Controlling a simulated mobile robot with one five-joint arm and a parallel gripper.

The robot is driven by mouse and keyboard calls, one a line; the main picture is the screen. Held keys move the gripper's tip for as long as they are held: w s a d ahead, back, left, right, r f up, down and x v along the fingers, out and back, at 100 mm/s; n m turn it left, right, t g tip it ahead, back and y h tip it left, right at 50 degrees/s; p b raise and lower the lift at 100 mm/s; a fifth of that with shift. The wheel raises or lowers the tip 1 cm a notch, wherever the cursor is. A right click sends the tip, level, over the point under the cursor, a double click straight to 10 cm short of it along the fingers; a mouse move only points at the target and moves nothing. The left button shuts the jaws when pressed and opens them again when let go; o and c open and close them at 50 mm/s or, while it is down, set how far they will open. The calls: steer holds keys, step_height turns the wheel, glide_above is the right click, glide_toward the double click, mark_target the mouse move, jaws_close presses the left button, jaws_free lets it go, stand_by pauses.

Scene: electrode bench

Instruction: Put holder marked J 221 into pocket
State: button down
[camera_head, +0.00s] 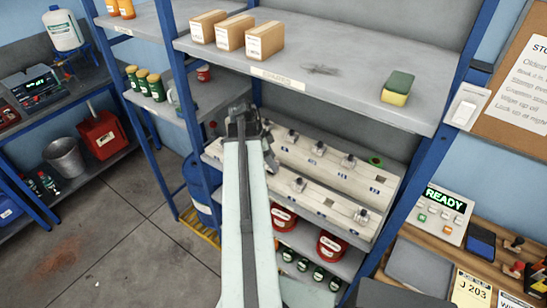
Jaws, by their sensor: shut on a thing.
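My arm reaches up the middle to the middle shelf, where my gripper (268,146) is at the left part of a pale stepped rack. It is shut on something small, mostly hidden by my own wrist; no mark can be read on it. The rack has a back row (364,174) and a front row (342,209). Several small grey holders stand in it, such as one in the back row (320,148) and one in the front row (362,215). Holder labels are too small to read.
The shelf above (340,85) carries boxes (265,41) and a green-yellow sponge (397,89). A blue post (425,180) stands right of the rack. Red tins (331,245) are below.

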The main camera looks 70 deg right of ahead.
steer(key=shift+f+b, duration=1.65)
steer(key=shift+c, duration=2.1)
jaws_free()
steer(key=p+v, duration=0.6)
steer(key=v, duration=0.1)
steer(key=shift+s+r+p, duration=0.15)
steer(key=shift+p, duration=0.25)
steer(key=shift+w+a+r+p, duration=0.1)
steer(key=shift+w+r+p, duration=0.15)
steer(key=shift+r+p, duration=0.1)
steer(key=shift+f, duration=0.1)
steer(key=shift+f, duration=0.1)
